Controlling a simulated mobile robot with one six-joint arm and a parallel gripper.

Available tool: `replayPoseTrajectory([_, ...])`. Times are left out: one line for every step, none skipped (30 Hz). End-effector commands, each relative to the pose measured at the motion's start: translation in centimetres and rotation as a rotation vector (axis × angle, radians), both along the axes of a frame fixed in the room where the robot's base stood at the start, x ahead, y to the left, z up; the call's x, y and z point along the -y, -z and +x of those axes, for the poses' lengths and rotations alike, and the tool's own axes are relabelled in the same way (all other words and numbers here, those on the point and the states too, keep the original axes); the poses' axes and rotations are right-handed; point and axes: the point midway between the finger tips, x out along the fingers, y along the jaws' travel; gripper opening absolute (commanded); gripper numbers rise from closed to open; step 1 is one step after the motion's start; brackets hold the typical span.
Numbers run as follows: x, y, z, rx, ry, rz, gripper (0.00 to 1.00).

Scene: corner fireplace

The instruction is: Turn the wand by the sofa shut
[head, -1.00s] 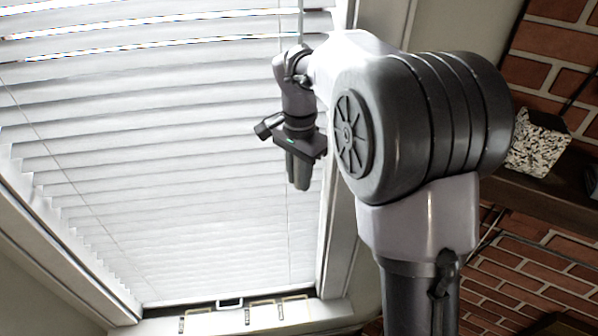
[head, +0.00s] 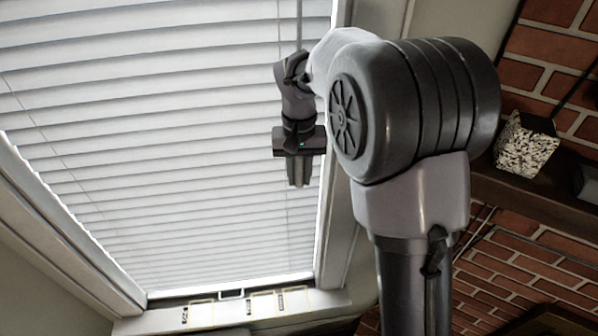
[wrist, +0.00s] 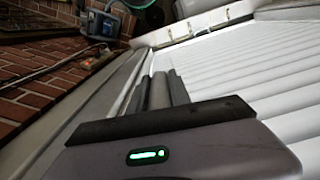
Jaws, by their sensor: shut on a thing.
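In the wrist view, my gripper (wrist: 160,84) is shut on the wand (wrist: 160,93), a grey rod between the dark fingers. The blind's slats are tilted and overlap, with no bright gaps between them. No sofa is in view.
The window frame (head: 340,220) stands close to the right of my gripper. A brick wall (head: 535,255) with a shelf (head: 535,195) and a speckled planter (head: 525,148) lies to the right.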

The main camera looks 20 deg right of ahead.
Motion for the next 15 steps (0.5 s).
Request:
replayPoseTrajectory([0.02,-0.16,0.05,0.002,-0.014,0.0,0.0])
replayPoseTrajectory([0.02,-0.16,0.05,0.002,-0.023,0.0,0.0])
replayPoseTrajectory([0.03,-0.15,0.05,0.002,-0.033,0.0,0.0])
replayPoseTrajectory([0.03,-0.15,0.05,0.002,-0.04,0.0,0.0])
replayPoseTrajectory([0.03,-0.14,0.05,0.002,-0.046,0.0,0.0])
replayPoseTrajectory([0.03,-0.13,0.05,0.003,-0.053,-0.001,0.0])
replayPoseTrajectory([0.03,-0.13,0.05,0.003,-0.057,-0.001,0.0])
replayPoseTrajectory([0.03,-0.12,0.06,0.003,-0.06,-0.001,0.0])
replayPoseTrajectory([0.03,-0.12,0.06,0.003,-0.063,-0.001,0.0])
replayPoseTrajectory([0.03,-0.12,0.06,0.003,-0.065,-0.001,0.0])
replayPoseTrajectory([0.03,-0.11,0.06,0.003,-0.067,-0.001,0.0])
replayPoseTrajectory([0.03,-0.11,0.06,0.003,-0.068,-0.001,0.0])
replayPoseTrajectory([0.04,-0.11,0.07,0.003,-0.068,-0.001,0.0])
replayPoseTrajectory([0.04,-0.1,0.07,0.003,-0.069,-0.001,0.0])
replayPoseTrajectory([0.04,-0.1,0.07,0.003,-0.069,-0.001,0.0])
